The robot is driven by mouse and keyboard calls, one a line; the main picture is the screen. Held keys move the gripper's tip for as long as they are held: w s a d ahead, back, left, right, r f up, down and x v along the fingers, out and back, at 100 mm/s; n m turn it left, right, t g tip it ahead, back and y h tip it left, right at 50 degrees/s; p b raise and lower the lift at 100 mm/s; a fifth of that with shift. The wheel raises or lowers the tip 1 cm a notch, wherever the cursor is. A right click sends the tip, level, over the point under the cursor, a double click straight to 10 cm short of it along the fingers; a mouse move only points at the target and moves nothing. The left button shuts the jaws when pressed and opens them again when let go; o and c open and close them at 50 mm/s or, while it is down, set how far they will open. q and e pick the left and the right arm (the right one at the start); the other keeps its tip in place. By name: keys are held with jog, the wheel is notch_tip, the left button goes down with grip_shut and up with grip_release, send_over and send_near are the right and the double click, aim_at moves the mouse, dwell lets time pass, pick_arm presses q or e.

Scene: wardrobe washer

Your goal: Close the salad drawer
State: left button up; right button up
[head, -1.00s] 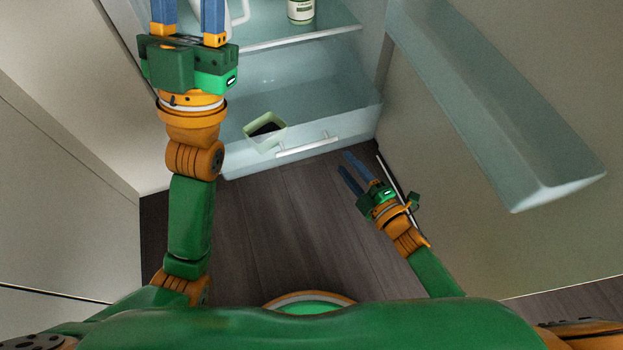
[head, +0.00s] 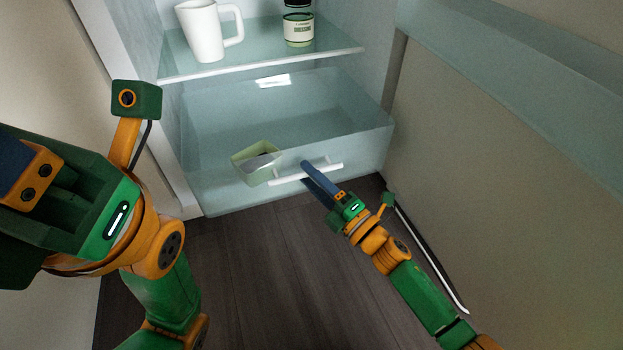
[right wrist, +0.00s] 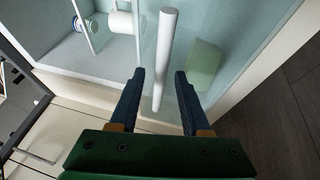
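The salad drawer (head: 352,150) is a clear, bluish bin at the bottom of the fridge and stands pulled out past the shelf above. Its white bar handle (head: 285,177) is on the front and also shows in the right wrist view (right wrist: 165,55). My right gripper (head: 312,172) is at the drawer front, by the handle. In the right wrist view its two blue fingers are apart, with the handle's end showing between them; contact cannot be told. My left gripper (head: 22,172) is large at the left edge, its fingers mostly cut off.
A small green box (head: 257,160) with something dark inside is in the drawer. The open fridge door (head: 500,170) is at right. Dark floor (head: 270,270) lies clear in front.

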grip_shut()
dwell(1.3)
